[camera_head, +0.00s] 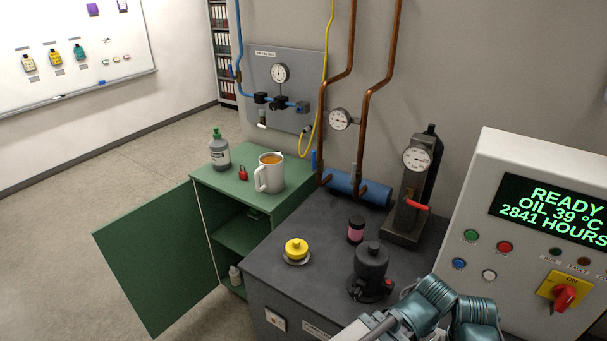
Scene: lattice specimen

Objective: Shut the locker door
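The green locker (285,197) stands left of the dark bench, against the wall. Its green door (155,258) is wide open and swung out to the left. The open front shows a shelf (240,235) and a small pale bottle (235,275) at the bottom. Teal and grey parts of my arm show at the bottom right, in front of the bench and far from the door. No gripper fingers can be made out there. My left gripper is not in view.
On the locker top stand a grey bottle (219,152), a red padlock (243,174) and a white mug (269,172). The bench holds a yellow-capped part (296,249), a pink-banded jar (356,230) and a black pot (370,270). The floor left of the door is clear.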

